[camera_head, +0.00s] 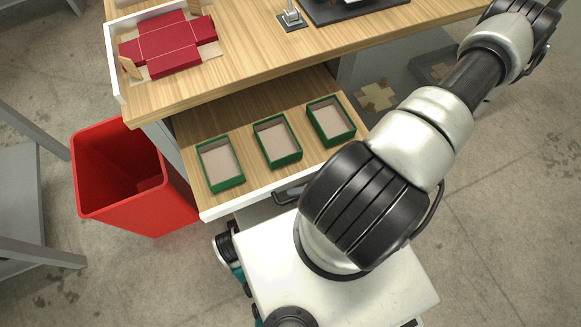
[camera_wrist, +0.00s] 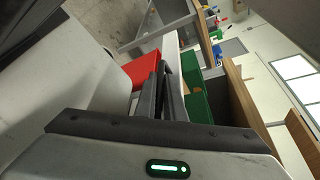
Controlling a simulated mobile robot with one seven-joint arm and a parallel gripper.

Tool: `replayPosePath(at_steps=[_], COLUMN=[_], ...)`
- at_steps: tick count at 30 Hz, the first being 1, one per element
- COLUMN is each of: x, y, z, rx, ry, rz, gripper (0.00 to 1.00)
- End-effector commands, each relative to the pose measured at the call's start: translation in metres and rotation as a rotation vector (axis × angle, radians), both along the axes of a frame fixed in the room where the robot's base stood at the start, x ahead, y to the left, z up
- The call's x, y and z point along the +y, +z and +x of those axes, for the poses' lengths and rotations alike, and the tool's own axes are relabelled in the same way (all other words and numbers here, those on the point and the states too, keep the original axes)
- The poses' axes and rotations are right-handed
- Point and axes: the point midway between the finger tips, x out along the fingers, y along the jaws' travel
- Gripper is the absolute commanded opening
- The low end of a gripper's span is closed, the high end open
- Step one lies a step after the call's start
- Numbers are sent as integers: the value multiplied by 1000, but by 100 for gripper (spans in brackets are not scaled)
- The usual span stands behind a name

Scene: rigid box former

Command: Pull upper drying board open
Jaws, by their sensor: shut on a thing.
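The upper drying board (camera_head: 243,186) is a wooden pull-out board with a white front edge, and it stands out from under the wooden worktop. Three green open boxes (camera_head: 278,141) lie on it in a row. A dark handle (camera_head: 287,196) shows at its front edge, partly hidden by my arm. In the wrist view my gripper (camera_wrist: 166,78) has its two dark fingers close together beside the white front edge (camera_wrist: 171,48). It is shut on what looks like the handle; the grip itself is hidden. My gripper cannot be made out in the head view.
A red bin (camera_head: 120,180) stands left of the board and also shows in the wrist view (camera_wrist: 143,69). A red box blank (camera_head: 170,45) lies in a white-edged tray on the worktop (camera_head: 270,45). Open floor (camera_head: 510,200) lies to the right.

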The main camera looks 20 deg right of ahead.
Motion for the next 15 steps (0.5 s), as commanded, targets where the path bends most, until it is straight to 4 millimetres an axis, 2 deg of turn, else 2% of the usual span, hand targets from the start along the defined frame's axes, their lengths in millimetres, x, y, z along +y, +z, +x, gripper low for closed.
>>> replayPosePath(at_steps=[6,15], x=[0,0], y=[0,1], z=[-35,-52], rx=[1,-1], ry=[-3,1], rz=[1,1], gripper=[0,0])
